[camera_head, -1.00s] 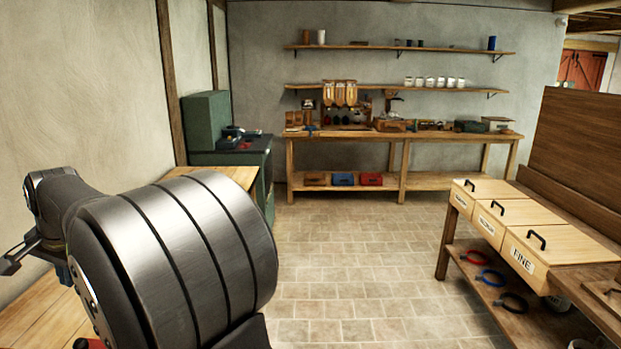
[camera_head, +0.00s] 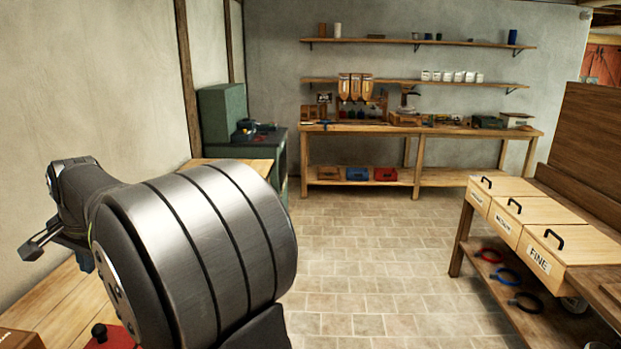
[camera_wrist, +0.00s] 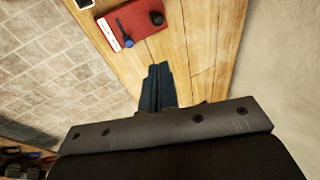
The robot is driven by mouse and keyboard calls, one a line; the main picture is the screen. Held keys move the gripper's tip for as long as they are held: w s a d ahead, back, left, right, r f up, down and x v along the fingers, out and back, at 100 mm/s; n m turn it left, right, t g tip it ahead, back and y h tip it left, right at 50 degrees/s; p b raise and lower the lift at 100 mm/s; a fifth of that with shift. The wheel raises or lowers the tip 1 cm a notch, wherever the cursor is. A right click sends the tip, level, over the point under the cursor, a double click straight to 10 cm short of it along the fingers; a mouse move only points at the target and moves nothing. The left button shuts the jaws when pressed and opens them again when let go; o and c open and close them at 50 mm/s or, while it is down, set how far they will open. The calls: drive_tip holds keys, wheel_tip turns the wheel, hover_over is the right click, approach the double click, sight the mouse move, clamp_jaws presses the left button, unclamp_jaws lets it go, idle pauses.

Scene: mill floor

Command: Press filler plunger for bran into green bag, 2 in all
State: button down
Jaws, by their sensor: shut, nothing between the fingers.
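Three amber-filled hoppers (camera_head: 355,87) stand in a row on the far bench, with small dark and coloured shapes below them. They are too small to tell which is the plunger for bran or whether a green bag is there. My gripper (camera_wrist: 157,72) shows in the wrist view with its dark blue fingers shut and empty. It points over a wooden table (camera_wrist: 205,45), apart from the far bench. In the head view my arm fills the lower left.
A red board (camera_wrist: 128,25) with a black knob and a blue-tipped tool lies on the table near my gripper. The far bench (camera_head: 430,130) stands across open tiled floor (camera_head: 390,230). Drawers, one labelled FINE (camera_head: 575,242), stand at right. A green cabinet (camera_head: 222,112) stands at back left.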

drive_tip(key=n+t+h, duration=0.2)
drive_tip(key=n+t, duration=0.5)
drive_tip(key=n, duration=0.5)
hover_over(96, 331)
wheel_tip(96, 331, down, 11)
drive_tip(key=shift+f, duration=4.35)
drive_tip(key=shift+f, duration=0.15)
drive_tip(key=shift+f, duration=0.3)
